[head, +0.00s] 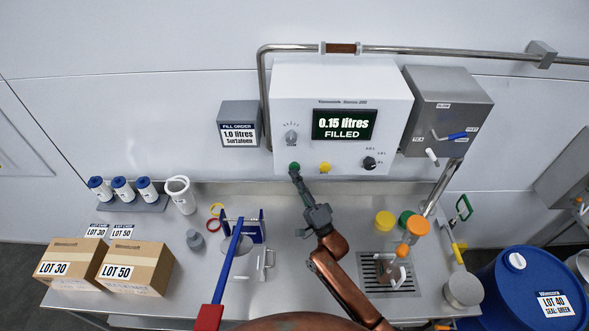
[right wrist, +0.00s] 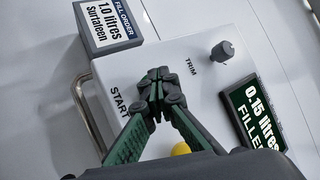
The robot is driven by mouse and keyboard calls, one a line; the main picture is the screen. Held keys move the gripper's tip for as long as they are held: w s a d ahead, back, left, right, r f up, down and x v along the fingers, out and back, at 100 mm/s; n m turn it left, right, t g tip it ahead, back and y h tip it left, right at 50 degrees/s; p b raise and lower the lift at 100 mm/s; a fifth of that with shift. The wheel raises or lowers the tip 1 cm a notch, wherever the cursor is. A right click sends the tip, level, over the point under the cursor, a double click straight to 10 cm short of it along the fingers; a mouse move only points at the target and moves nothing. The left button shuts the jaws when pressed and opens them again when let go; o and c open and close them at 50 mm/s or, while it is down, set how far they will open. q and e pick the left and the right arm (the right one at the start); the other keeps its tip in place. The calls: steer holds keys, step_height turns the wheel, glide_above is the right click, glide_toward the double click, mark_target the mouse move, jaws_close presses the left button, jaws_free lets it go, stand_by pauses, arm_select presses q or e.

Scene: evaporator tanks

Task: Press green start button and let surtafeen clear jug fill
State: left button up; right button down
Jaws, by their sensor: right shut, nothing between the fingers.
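The green start button (head: 294,166) is at the lower left of the white filler panel (head: 290,95). My right gripper (head: 296,177) is shut and empty, its tips at the button; I cannot tell whether they touch it. In the right wrist view the closed fingertips (right wrist: 155,86) hide the button beside the START label (right wrist: 119,100). The display (head: 343,124) reads 0.15 litres FILLED. The fill order sign (head: 239,133) reads 1.0 litres Surtafeen. A clear jug with a pale handle (head: 400,278) seems to stand on the drain grate (head: 370,268); its level is unclear. My left gripper is out of view.
A yellow button (head: 325,168) and black knob (head: 369,163) are on the panel. A grey valve box (head: 447,110) with a blue lever is at right. Cartons (head: 135,268), a blue stand (head: 250,230) and coloured caps (head: 385,220) crowd the bench. A blue drum (head: 525,285) stands at right.

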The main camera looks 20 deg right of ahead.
steer(key=shift+s+a, duration=0.15)
steer(key=shift+s, duration=0.5)
steer(key=s+p, duration=0.1)
steer(key=s, duration=0.1)
steer(key=s+a+p, duration=0.1)
steer(key=s, duration=0.1)
steer(key=shift+s+a, duration=0.2)
steer(key=shift+s, duration=0.2)
stand_by(0.6)
